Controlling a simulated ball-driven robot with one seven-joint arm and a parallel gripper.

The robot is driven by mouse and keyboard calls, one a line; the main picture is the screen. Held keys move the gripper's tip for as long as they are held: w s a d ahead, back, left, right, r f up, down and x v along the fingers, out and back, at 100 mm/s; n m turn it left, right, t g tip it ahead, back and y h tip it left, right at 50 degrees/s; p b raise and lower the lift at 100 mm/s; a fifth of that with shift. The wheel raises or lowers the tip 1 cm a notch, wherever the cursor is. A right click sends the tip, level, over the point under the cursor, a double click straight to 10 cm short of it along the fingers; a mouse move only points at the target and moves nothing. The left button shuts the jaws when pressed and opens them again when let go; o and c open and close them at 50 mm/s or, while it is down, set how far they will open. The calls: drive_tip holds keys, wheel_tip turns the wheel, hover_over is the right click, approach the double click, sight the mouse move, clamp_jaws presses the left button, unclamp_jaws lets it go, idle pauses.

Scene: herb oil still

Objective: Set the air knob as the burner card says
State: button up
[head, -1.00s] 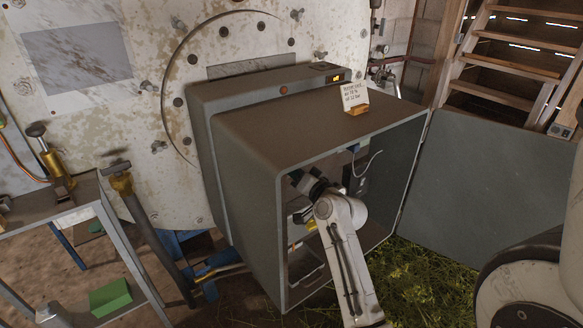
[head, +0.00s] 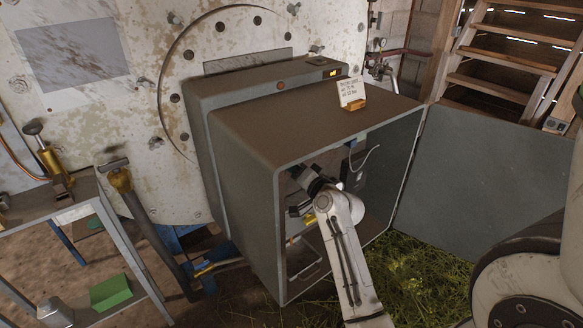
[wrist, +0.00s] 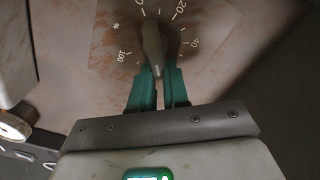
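The air knob (wrist: 153,48) is a grey-brown bar on a rust-stained dial plate (wrist: 105,35) in the wrist view. Marks 0, 20, 40 and 100 show; the lower part of the scale is hidden by my fingers. The bar stands nearly upright, its upper end near the 0 mark. My gripper (wrist: 160,78) has its teal fingers close together on both sides of the bar's lower end, apparently shut on it. In the head view my gripper (head: 300,172) reaches inside the grey burner housing, and the knob is hidden. The burner card (head: 351,91) stands on top; its writing is small, seemingly air 70 %.
The housing (head: 250,150) is open at the front, its walls close around my arm. A large grey panel (head: 480,180) stands open at the right. A cable (head: 365,160) hangs inside. A shelf with a green block (head: 110,292) stands left.

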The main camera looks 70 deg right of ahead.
drive_tip(key=o, duration=0.4)
drive_tip(key=shift+o, duration=0.2)
drive_tip(key=v, duration=1.1)
drive_tip(key=shift+b, duration=0.45)
drive_tip(key=shift+d, duration=0.15)
